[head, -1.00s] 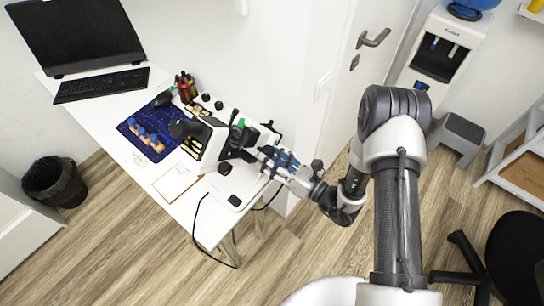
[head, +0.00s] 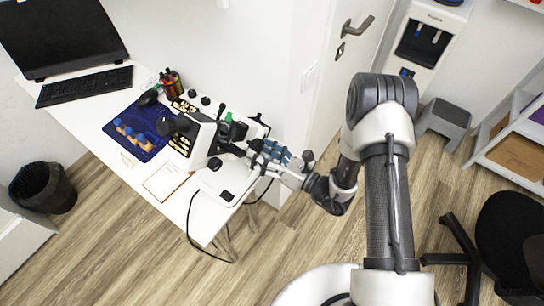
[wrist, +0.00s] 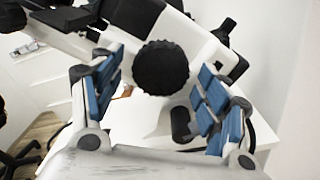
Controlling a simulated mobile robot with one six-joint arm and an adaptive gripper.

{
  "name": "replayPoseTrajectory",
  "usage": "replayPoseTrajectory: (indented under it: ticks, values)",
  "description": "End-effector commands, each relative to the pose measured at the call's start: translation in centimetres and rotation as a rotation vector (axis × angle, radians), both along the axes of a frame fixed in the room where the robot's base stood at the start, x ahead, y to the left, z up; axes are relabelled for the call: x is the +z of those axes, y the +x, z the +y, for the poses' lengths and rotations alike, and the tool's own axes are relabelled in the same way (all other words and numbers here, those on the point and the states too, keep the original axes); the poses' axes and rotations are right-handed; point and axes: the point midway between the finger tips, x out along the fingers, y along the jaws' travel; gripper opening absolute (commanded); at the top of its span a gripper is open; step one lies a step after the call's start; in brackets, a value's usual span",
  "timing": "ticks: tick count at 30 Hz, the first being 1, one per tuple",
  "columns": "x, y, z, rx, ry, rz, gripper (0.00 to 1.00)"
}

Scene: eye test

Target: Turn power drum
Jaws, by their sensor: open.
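The eye test device, a white and black instrument (head: 203,146), stands on the white table. Its round black ribbed knob, which looks like the power drum (wrist: 161,67), faces me in the middle of the wrist view. My gripper (wrist: 158,84) is open, with one blue-padded finger to the left of the knob and one to the right. Visible gaps separate both pads from the knob in that picture. In the head view my gripper (head: 268,152) is at the right side of the device. There I cannot make out the drum between the fingers.
The white table (head: 205,222) also holds a laptop, a keyboard (head: 85,86), a blue mat (head: 136,130) with small items, a pen holder (head: 172,83) and a framed sheet (head: 165,181). A black cable hangs off its front. A wall and door (head: 345,55) stand behind.

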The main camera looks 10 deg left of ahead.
Motion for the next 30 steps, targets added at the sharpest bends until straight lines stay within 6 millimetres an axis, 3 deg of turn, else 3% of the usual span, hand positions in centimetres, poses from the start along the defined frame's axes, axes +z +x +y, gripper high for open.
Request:
replayPoseTrajectory:
  ticks: [15, 21, 30]
  values:
    - [0.0, -3.6, -9.0, -0.007, 0.001, 0.002, 0.69]
    - [0.0, -4.3, -10.6, -0.002, 0.001, 0.002, 0.69]
    - [0.0, -4.5, -10.7, 0.000, 0.000, 0.001, 0.69]
